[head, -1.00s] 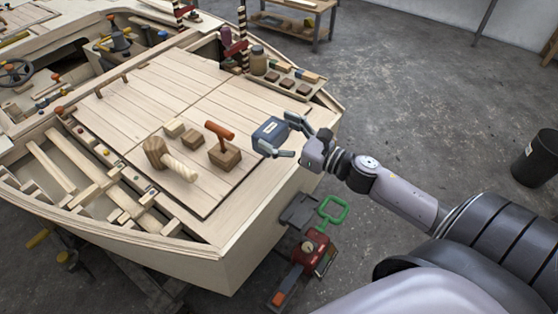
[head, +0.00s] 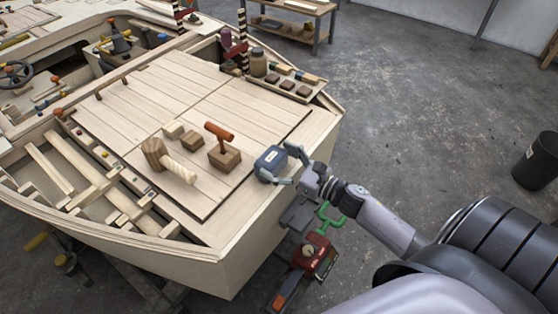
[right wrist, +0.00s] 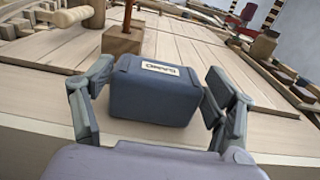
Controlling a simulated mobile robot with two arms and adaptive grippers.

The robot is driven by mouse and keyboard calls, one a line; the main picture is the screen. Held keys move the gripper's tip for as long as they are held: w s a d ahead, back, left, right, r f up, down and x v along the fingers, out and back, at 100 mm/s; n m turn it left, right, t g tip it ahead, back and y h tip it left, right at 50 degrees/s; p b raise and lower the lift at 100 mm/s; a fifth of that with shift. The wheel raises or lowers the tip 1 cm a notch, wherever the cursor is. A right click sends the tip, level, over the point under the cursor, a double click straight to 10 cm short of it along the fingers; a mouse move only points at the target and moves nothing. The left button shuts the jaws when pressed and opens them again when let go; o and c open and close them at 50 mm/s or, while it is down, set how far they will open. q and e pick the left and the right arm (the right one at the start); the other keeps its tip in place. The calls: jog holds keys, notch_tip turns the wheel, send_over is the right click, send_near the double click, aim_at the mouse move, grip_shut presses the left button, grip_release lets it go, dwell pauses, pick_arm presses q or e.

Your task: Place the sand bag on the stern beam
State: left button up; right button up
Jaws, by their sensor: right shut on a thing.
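The sand bag (head: 271,159) is a small blue block with a pale label on top. It is at the stern edge of the deck in the head view, and its label shows in the right wrist view (right wrist: 155,95). My right gripper (head: 283,165) is shut on it, one finger on each side (right wrist: 155,105). The stern beam (head: 245,205) is the pale plank along the stern edge. The bag is over or on this beam; I cannot tell whether it touches. My left gripper is not in view.
On the deck hatch (head: 165,95) beside the bag are a wooden mallet (head: 165,160), a block with an orange handle (head: 224,157) and small wooden blocks. A tray (head: 300,97) of dark blocks is farther right. A red motor (head: 315,253) hangs below the stern.

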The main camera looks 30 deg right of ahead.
jog(key=o, duration=1.7)
jog(key=shift+f, duration=0.1)
jog(key=b+v, duration=0.2)
jog(key=v, duration=1)
jog(key=shift+b, duration=0.3)
